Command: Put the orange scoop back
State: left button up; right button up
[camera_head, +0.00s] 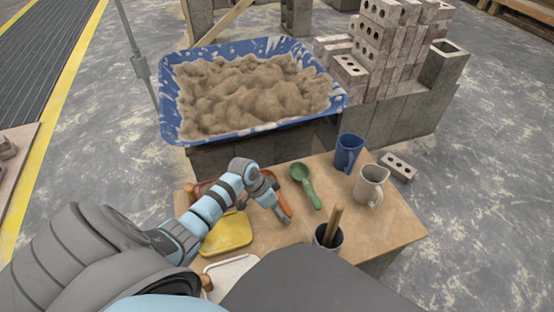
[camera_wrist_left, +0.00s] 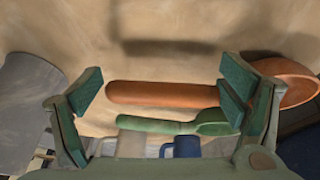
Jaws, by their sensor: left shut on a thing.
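The orange scoop (camera_head: 285,206) is at my left gripper (camera_head: 272,204), over the wooden table top. In the left wrist view its handle (camera_wrist_left: 160,95) lies across the space between the finger pads, and its bowl (camera_wrist_left: 293,80) sticks out past the right-hand finger. My left gripper (camera_wrist_left: 165,92) is shut on the scoop, though its pads stand well apart and the contact is not clear. In the head view the gripper and arm cover part of the scoop. My right gripper is not in view.
A green scoop (camera_head: 302,173), blue jug (camera_head: 348,154), beige jug (camera_head: 369,187), yellow tray (camera_head: 227,236) and dark pot (camera_head: 328,242) with a wooden handle stand around the gripper on the table (camera_head: 398,232). Behind is a blue tub (camera_head: 172,122) of mortar. Bricks (camera_head: 377,45) are stacked at right.

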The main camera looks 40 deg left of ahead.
pick_arm(q)
jog(key=shift+f, duration=0.2)
jog(key=o, duration=1.7)
jog(key=v, duration=1.2)
